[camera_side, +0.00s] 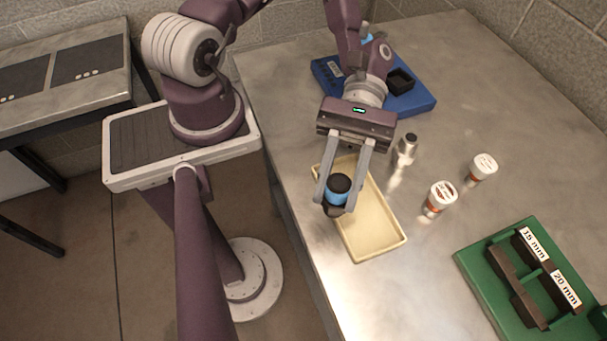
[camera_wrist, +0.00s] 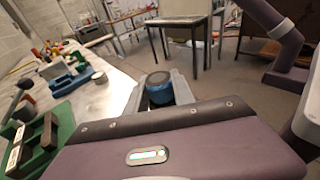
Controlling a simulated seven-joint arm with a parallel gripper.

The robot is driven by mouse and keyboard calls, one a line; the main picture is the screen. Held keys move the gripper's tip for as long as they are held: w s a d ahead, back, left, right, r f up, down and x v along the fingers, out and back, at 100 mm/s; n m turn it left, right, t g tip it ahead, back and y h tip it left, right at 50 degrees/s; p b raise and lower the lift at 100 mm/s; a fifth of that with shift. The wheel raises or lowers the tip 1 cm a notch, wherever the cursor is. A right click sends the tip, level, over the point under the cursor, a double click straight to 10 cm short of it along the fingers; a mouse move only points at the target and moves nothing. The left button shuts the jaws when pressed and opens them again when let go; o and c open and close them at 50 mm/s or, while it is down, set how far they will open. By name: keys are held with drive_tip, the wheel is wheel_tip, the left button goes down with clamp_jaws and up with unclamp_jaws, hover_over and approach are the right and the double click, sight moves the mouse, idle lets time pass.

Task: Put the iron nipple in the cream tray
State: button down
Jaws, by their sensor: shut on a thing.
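My gripper (camera_side: 338,203) is shut on a short cylinder (camera_side: 338,186) with a black top and a blue band. I take it to be the iron nipple, though its markings cannot be read. It also shows between the fingers in the wrist view (camera_wrist: 158,88). It is upright, over the left part of the cream tray (camera_side: 378,238). I cannot tell how high it is above the tray floor. The tray is a shallow rectangle, and its visible floor is empty. The fingers and the held cylinder hide part of it.
A shiny metal cylinder with a dark top (camera_side: 405,150) stands right of the tray. Two white-capped jars (camera_side: 440,198) (camera_side: 483,167) stand farther right. A green labelled rack (camera_side: 490,275) is at the lower right. A blue holder (camera_side: 418,98) is behind my gripper.

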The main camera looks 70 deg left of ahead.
drive_tip(key=w+a+r+n+t+h, duration=0.1)
drive_tip(key=w+r+n+t+h, duration=0.15)
drive_tip(key=w+n+t, duration=0.35)
drive_tip(key=shift+m+t+h, duration=0.25)
drive_tip(key=shift+m+t, duration=0.05)
drive_tip(key=shift+s+a+f, duration=0.1)
drive_tip(key=shift+s+f, duration=0.1)
drive_tip(key=shift+f, duration=1.65)
drive_tip(key=shift+s+a+f, duration=0.1)
drive_tip(key=shift+s+f, duration=0.1)
drive_tip(key=shift+f, duration=1.65)
drive_tip(key=shift+f, duration=0.45)
drive_tip(key=c, duration=1)
unclamp_jaws()
